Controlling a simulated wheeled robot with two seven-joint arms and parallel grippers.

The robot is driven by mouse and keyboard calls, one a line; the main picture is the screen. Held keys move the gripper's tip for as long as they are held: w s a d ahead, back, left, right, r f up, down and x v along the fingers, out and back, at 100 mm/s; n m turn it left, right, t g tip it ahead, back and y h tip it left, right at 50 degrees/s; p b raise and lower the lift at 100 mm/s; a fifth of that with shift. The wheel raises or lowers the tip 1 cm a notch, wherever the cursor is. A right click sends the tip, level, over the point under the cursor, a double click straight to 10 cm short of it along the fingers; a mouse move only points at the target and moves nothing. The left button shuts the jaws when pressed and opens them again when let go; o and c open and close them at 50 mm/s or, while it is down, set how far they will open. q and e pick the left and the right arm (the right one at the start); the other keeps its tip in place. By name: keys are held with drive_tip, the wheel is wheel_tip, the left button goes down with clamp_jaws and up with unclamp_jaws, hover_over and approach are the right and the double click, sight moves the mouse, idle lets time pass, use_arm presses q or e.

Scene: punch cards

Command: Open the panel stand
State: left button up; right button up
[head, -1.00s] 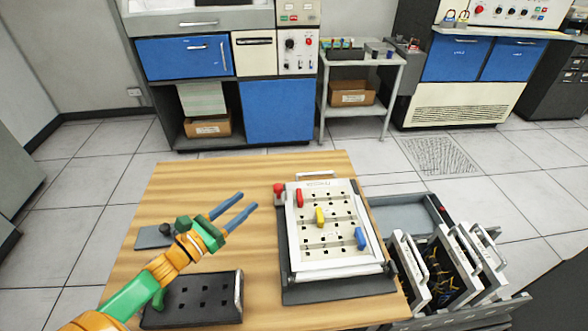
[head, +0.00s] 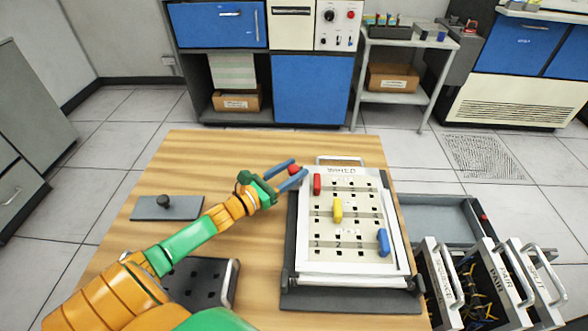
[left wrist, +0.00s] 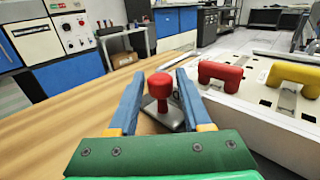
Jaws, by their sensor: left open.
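The panel stand (head: 288,235) is a dark base on the wooden table. It carries a white panel (head: 345,268) with slots and red, yellow and blue handles. A red knob (head: 294,170) stands at the stand's far left corner. My left gripper (head: 299,167) is open at the knob, one blue finger on each side of it. In the left wrist view the red knob (left wrist: 160,92) stands upright between the open fingers, and I see no clear contact with either. The red handle (left wrist: 220,73) and yellow handle (left wrist: 291,79) show to its right. My right gripper is not in view.
A dark slotted block (head: 195,283) lies partly behind my left arm. A grey plate with a black knob (head: 167,208) lies at the table's left. A rack of labelled panels (head: 470,285) and a grey tray (head: 440,218) stand to the right. The table's far left is clear.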

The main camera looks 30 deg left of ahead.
use_arm(q)
drive_tip(key=shift+w+d, duration=0.1)
drive_tip(key=shift+w, duration=0.15)
clamp_jaws()
idle(1.4)
